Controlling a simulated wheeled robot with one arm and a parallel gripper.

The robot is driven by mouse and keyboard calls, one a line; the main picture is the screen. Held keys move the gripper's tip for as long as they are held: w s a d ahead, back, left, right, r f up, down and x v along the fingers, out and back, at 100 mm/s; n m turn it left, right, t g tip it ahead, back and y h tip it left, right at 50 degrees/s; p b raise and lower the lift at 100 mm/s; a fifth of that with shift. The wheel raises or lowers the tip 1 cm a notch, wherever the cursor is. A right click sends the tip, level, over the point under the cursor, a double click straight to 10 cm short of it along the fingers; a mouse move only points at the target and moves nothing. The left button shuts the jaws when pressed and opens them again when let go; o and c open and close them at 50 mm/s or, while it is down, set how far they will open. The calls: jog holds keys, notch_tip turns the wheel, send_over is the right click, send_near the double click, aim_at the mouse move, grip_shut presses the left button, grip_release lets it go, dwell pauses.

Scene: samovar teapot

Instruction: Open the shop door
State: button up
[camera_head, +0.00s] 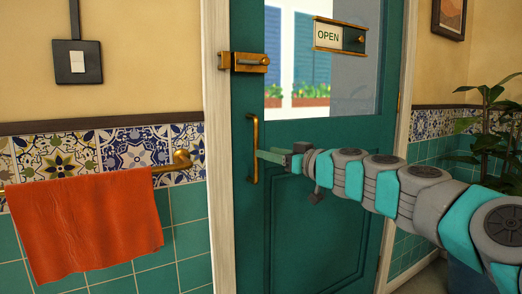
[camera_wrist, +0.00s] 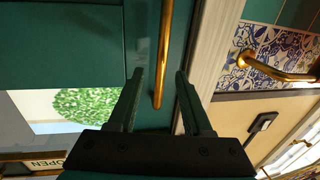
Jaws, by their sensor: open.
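The green shop door (camera_head: 300,240) stands in its pale frame and looks closed. Its vertical brass pull handle (camera_head: 253,165) is on the door's left side. A brass bolt latch (camera_head: 245,62) above it spans the door edge and the frame. My gripper (camera_head: 262,156) is open at the handle, reaching in from the right. In the wrist view, the handle (camera_wrist: 163,60) runs between the two spread fingers of my gripper (camera_wrist: 159,73). I cannot tell whether either finger touches it.
An orange towel (camera_head: 85,225) hangs on a brass rail (camera_head: 182,162) left of the door. A light switch (camera_head: 77,62) is above it. An OPEN sign (camera_head: 328,36) is on the door's glass. A potted plant (camera_head: 490,125) stands at the right.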

send_over(256, 177)
jog(key=shift+w+p, duration=0.4)
jog(key=shift+c, duration=0.4)
grip_shut()
dwell(1.0)
